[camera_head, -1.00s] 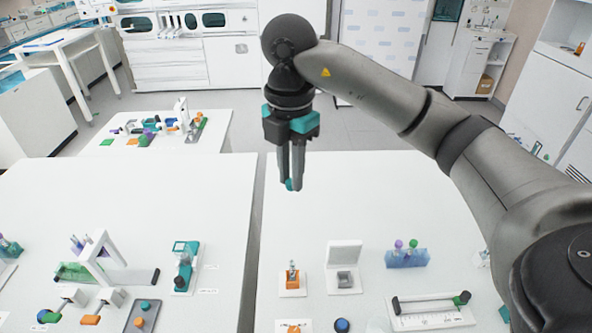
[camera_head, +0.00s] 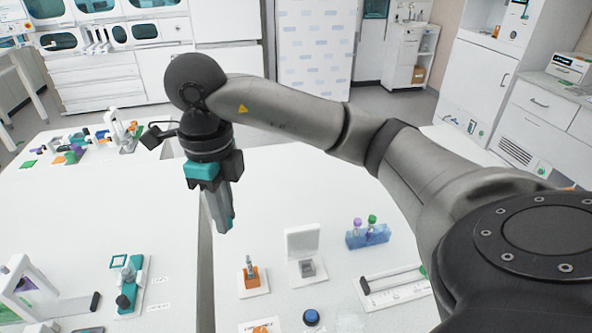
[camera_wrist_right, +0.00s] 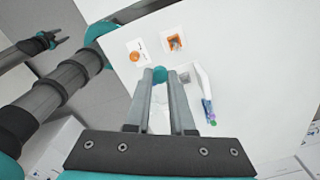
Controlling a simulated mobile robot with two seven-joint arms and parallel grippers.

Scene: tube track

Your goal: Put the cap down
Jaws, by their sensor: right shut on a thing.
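My right gripper (camera_head: 222,228) hangs above the right table near its left edge, fingers pointing down. It is shut on a small teal cap, which shows between the fingertips in the right wrist view (camera_wrist_right: 159,74). The cap is clear of the table. In the head view it is hardly distinguishable from the fingers. An orange holder (camera_head: 249,278) with a small tube upright in it stands on a white plate, right of and nearer than the gripper. It also shows in the wrist view (camera_wrist_right: 175,43). My left gripper (camera_wrist_right: 45,42) shows small in the wrist view; its opening is unclear.
A white open-lidded stand (camera_head: 303,243) is right of the orange holder. A blue rack (camera_head: 368,237) holds purple- and green-capped tubes. A blue knob (camera_head: 311,317) is at the front. A gap separates the left table (camera_head: 100,210). Tabletop behind the holder is free.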

